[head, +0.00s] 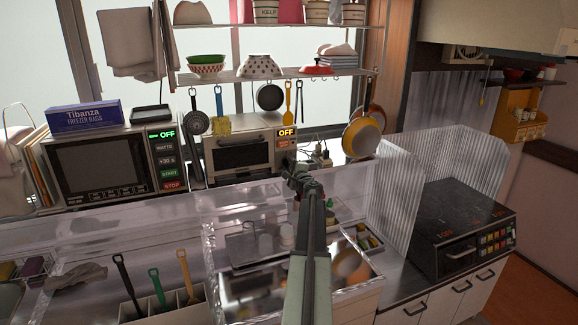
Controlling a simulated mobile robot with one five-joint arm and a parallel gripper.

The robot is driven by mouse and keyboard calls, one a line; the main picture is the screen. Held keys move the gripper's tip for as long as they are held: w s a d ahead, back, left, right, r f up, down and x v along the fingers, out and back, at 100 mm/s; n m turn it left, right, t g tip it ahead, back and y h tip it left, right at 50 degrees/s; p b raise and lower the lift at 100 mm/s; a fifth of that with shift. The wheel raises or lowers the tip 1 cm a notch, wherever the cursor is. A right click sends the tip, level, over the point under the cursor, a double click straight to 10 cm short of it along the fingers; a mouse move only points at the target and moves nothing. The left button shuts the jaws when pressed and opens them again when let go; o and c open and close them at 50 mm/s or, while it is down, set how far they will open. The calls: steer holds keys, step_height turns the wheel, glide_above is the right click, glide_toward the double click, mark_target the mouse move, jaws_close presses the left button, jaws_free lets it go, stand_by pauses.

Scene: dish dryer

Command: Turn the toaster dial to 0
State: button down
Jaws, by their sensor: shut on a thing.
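The toaster (242,156) is a silver box oven with a dark glass door, standing on the counter below the shelf rack. Its small display (287,132) at the right of its front reads OFF in orange. My gripper (296,178) is at the end of my raised arm, at the toaster's lower right front corner. It is shut on what appears to be the toaster dial. The dial itself is hidden behind the jaws, so its setting cannot be read.
A microwave (98,165) stands left of the toaster, with a freezer bag box (84,117) on top. A clear dish dryer (220,235) lies in front of the toaster. Pans and utensils hang above. A ribbed screen (395,205) and a stove (462,225) are at right.

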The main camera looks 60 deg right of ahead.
steer(key=shift+f+n, duration=0.1)
steer(key=shift+n, duration=1.5)
steer(key=shift+a, duration=0.1)
steer(key=c, duration=0.9)
jaws_free()
steer(key=shift+s, duration=0.1)
steer(key=v, duration=0.7)
steer(key=shift+s+a, duration=0.2)
steer(key=shift+s, duration=0.1)
